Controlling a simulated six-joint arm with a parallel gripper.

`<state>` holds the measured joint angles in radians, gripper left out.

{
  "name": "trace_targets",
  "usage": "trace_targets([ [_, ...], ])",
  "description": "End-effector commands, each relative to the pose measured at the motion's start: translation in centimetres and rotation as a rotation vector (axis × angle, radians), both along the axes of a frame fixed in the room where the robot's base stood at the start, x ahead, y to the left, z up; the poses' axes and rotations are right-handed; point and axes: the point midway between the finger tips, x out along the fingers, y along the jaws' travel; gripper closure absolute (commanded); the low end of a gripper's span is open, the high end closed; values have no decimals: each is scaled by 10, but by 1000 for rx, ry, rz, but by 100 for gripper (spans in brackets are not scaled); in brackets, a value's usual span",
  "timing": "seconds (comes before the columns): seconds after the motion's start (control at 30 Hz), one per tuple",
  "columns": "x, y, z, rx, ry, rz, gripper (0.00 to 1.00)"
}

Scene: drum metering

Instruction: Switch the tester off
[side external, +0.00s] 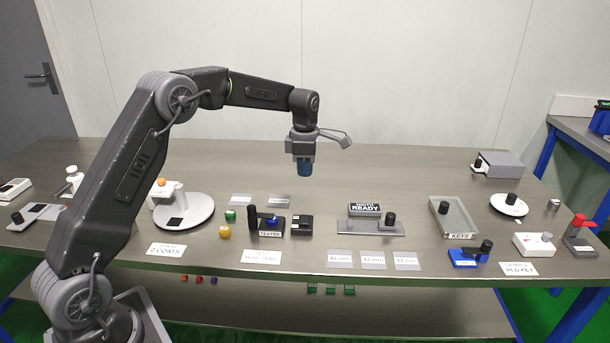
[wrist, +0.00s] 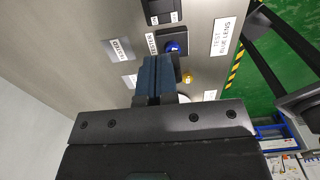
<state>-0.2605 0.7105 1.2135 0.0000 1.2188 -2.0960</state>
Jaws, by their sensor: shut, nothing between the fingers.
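The tester (side external: 268,229) is a dark box on the bench with a "TESTER" label on its front, a black upright piece at its left end and a blue round part on it. In the wrist view the tester (wrist: 171,36) lies beyond my fingertips, with its blue part showing; a dark piece beside the fingers partly covers it. My gripper (side external: 304,169) is shut and empty, with blue fingers pointing down. It is well above the bench, behind and to the right of the tester. The shut fingers also show in the wrist view (wrist: 157,78).
A black box (side external: 301,225) stands just right of the tester. A slotted grey rail (side external: 370,229) with a black knob is further right. The bench behind the tester is largely clear.

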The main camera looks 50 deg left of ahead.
Motion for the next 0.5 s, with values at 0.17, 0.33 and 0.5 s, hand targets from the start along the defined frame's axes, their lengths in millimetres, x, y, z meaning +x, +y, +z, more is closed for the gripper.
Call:
trace_targets([
  [0.17,0,0,0,0,0,0,100],
  [0.33,-4,-4,1,-1,1,-1,100],
  [0.5,-10,-10,0,-1,0,0,100],
])
